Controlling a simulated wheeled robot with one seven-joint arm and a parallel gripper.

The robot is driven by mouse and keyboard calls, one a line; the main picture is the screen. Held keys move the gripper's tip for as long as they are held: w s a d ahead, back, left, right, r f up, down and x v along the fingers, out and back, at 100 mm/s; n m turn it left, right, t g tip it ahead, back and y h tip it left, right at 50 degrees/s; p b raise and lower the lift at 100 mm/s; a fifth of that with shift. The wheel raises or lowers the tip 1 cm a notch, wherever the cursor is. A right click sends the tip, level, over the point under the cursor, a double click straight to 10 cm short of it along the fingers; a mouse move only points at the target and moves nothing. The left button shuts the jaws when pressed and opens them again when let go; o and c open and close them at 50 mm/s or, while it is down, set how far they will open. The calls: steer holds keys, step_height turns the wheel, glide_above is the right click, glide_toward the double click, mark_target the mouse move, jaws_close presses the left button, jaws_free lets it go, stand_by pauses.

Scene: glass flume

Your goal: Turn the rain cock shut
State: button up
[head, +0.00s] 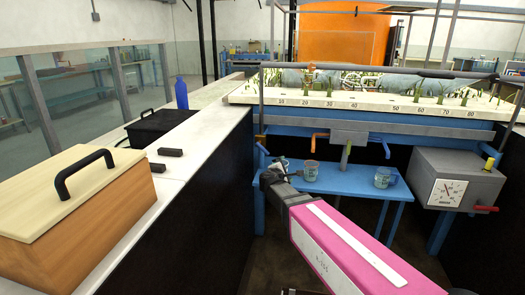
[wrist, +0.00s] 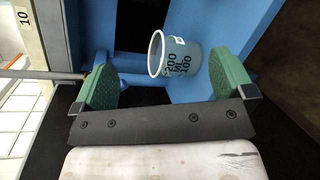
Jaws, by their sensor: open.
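I cannot tell for sure which handle is the rain cock. Candidates in the head view are an orange lever (head: 320,136) and a blue lever (head: 386,149) under the flume bed, and a yellow handle (head: 490,162) and a red handle (head: 486,209) on the grey gauge box (head: 458,178). My gripper (head: 272,172) is left of and below the orange lever, by the left end of the low blue shelf. In the wrist view my gripper (wrist: 165,65) has its green pads wide apart with nothing held. A marked beaker (wrist: 174,55) stands beyond the pads.
Two beakers stand on the blue shelf (head: 345,182), one left (head: 311,171) and one right (head: 385,178). The planted flume bed (head: 390,107) runs above. A white counter (head: 190,145) at left carries a wooden box (head: 75,215), a black case and a blue bottle (head: 181,93).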

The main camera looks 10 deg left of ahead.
mark_target(262, 150)
steer(key=a+r+n+t+y, duration=0.35)
steer(key=a+n, duration=0.25)
steer(key=a, duration=0.6)
steer(key=shift+g, duration=0.45)
steer(key=w, duration=0.6)
steer(key=w+r, duration=0.1)
steer(key=w, duration=0.3)
steer(key=shift+d, duration=0.15)
steer(key=c, duration=1.1)
steer(key=shift+o, duration=0.2)
steer(key=shift+f, duration=0.1)
